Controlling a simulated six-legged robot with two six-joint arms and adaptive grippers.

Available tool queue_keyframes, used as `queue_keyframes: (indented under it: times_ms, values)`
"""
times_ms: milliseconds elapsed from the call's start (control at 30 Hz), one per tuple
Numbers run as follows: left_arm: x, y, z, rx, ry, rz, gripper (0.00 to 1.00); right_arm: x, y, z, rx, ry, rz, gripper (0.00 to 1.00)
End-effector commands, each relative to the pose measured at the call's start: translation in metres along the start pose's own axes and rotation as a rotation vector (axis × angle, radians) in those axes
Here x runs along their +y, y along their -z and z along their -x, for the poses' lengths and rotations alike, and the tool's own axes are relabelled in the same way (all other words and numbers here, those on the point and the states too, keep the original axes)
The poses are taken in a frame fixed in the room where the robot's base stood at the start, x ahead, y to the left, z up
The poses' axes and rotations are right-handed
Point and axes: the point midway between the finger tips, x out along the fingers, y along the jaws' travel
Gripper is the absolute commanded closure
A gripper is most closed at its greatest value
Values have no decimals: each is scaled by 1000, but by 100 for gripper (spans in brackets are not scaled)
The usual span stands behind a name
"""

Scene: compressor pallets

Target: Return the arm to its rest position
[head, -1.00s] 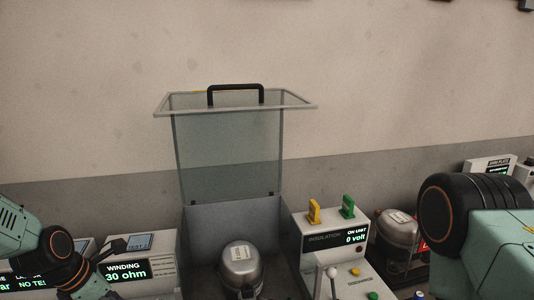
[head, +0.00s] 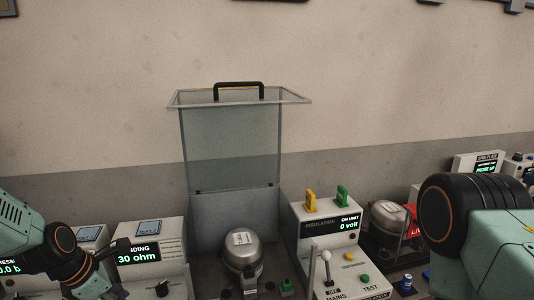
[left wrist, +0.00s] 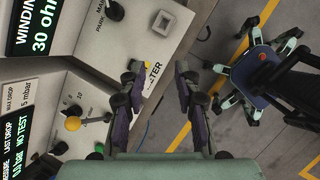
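My left arm enters the head view at the lower left. Its gripper is open and empty in the left wrist view (left wrist: 160,78), with the two dark fingers apart over the front edge of a white instrument panel. In the head view the left wrist is in front of the winding tester (head: 155,250), which reads 30 ohm; its fingers are hard to make out there. My right arm fills the right side of the head view, and its gripper is out of frame.
A silver compressor (head: 243,250) sits in an open test box with its clear lid (head: 233,150) raised. The insulation unit (head: 325,228) reads 0 volt. Another compressor (head: 389,220) stands further right.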

Motion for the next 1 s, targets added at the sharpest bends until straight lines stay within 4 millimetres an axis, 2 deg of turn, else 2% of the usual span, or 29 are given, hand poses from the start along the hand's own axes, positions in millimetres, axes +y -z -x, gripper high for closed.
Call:
queue_keyframes:
  times_ms: [333,433,567,767,867,1000]
  values:
    - [4,-7,-3,-25,-103,-429,68,0,0,0,0,0,0,60]
    - [-4,-6,-11,-17,-136,-628,68,0,0,-4,0,0,0,60]
    - [-24,4,-31,22,-159,-910,68,0,0,-15,0,0,0,60]
    - [-74,39,-78,108,-135,-1354,68,0,0,-43,0,0,0,60]
    - [-108,66,-106,150,-86,-1588,68,0,0,-62,0,0,0,60]
    - [-163,113,-145,191,24,-1901,68,1,0,-93,0,0,0,60]
